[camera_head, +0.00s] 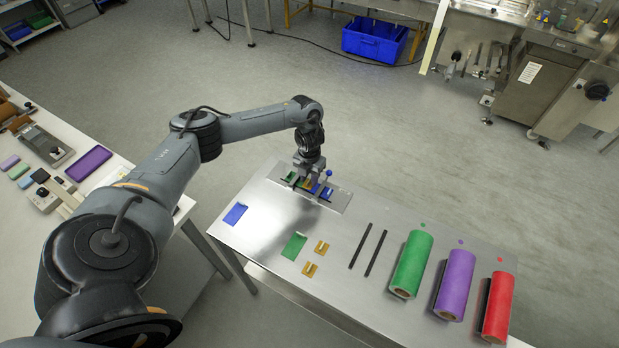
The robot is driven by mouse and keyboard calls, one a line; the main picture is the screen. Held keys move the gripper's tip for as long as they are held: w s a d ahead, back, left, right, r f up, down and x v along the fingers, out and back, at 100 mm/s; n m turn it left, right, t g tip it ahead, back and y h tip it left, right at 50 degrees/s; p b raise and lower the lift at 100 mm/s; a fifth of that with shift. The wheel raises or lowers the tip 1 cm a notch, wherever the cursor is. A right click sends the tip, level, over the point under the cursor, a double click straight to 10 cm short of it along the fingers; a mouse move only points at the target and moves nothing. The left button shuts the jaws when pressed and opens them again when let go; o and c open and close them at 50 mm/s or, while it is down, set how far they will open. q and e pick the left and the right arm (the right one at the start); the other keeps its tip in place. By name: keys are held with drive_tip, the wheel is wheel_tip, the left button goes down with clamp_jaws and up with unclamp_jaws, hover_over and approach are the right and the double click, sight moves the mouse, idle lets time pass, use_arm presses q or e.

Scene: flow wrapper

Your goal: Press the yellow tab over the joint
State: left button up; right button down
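A grey splicing plate (341,199) lies at the far edge of the steel table. Small green (291,177), yellow (308,184) and blue (326,192) pieces sit in a row on it, along a dark strip. A blue-topped knob (329,173) stands beside them. My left gripper (306,178) points down over the plate, close to the yellow piece. Its fingers are small and overlap the pieces, so I cannot tell whether they hold or touch anything. The joint itself is hidden or too small to make out. My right gripper is not in view.
A white table (115,215) with trays stands left.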

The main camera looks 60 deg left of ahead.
use_arm(q)
wheel_tip(320, 180, up, 10)
drive_tip(key=p, duration=0.3)
